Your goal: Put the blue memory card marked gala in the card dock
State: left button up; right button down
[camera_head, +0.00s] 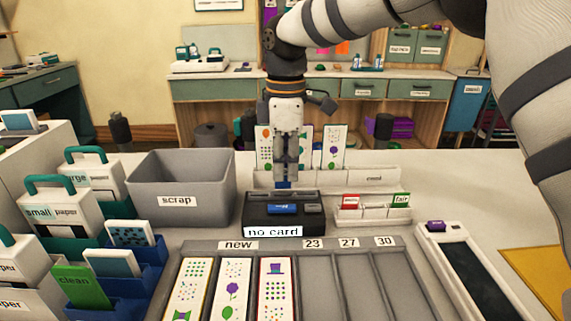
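My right gripper (286,172) points straight down behind the card dock, its fingers close together. A small blue piece, the blue memory card (284,184), shows between the fingertips; no marking on it is readable. The card dock (258,214) is a dark box with a blue patch and a grey patch on top and a front display reading "no card". The card appears just above the dock's back edge; I cannot tell if they touch. My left gripper is not in view.
A white card rack (375,211) right of the dock holds a red card (350,202) and a green card (401,200), with a gap between. A grey scrap bin (180,216) stands left. A grey sorting tray (345,280) with picture strips lies in front. Picture cards (334,146) stand behind.

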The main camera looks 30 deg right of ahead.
aim_at(285, 180)
jog(key=shift+f, duration=0.3)
jog(key=shift+f, duration=1.25)
jog(key=c, duration=1.7)
grip_release()
notch_tip(285, 180, up, 12)
jog(key=shift+r, duration=0.1)
